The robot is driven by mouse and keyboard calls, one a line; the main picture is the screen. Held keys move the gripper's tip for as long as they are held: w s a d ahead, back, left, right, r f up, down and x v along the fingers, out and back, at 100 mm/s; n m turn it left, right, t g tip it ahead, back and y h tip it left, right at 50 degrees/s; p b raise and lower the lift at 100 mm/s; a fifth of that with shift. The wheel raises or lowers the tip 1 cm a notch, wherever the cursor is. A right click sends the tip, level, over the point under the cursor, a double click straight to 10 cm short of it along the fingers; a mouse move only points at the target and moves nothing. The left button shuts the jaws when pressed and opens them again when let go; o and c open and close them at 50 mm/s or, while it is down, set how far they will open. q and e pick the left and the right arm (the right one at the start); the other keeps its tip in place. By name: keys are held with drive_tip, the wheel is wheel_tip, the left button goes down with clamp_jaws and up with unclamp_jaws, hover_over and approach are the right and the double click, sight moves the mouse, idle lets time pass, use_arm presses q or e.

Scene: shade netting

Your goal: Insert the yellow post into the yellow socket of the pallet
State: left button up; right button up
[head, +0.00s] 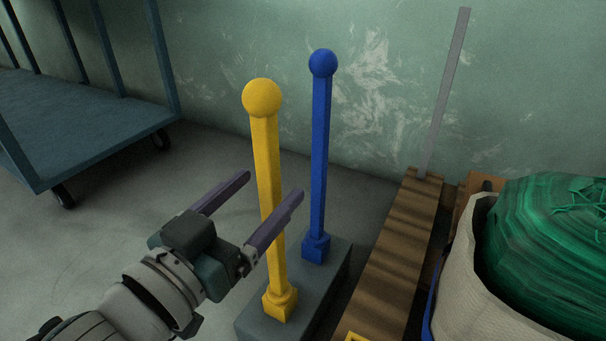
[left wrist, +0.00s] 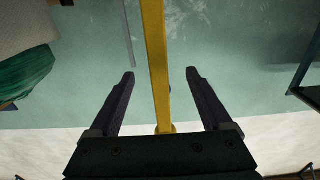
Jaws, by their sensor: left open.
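The yellow post (head: 268,180) stands upright with a ball on top, its foot on a grey block (head: 329,290). My left gripper (head: 270,204) is open, with its two purple fingers on either side of the yellow post's middle. In the left wrist view the yellow post (left wrist: 156,65) runs between the open fingers (left wrist: 160,77), apart from both. The wooden pallet (head: 398,255) lies to the right of the block. A small yellow piece (head: 355,337), perhaps the yellow socket, shows at the bottom edge, mostly cut off. My right gripper is out of view.
A blue post (head: 319,160) stands on the same block just behind the yellow one. A grey upright (head: 446,95) rises from the pallet's far end. A pale sack (head: 461,270) with green netting (head: 555,245) sits at right. A blue wheeled cart (head: 85,120) stands back left.

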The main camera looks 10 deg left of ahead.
use_arm(q)
drive_tip(key=shift+w+d, duration=0.15)
drive_tip(key=shift+w, duration=0.1)
idle(0.3)
clamp_jaws()
idle(0.7)
drive_tip(key=shift+r, duration=0.2)
idle(0.7)
drive_tip(key=shift+r+p, duration=0.9)
drive_tip(key=shift+p, duration=0.25)
drive_tip(key=shift+r, duration=0.15)
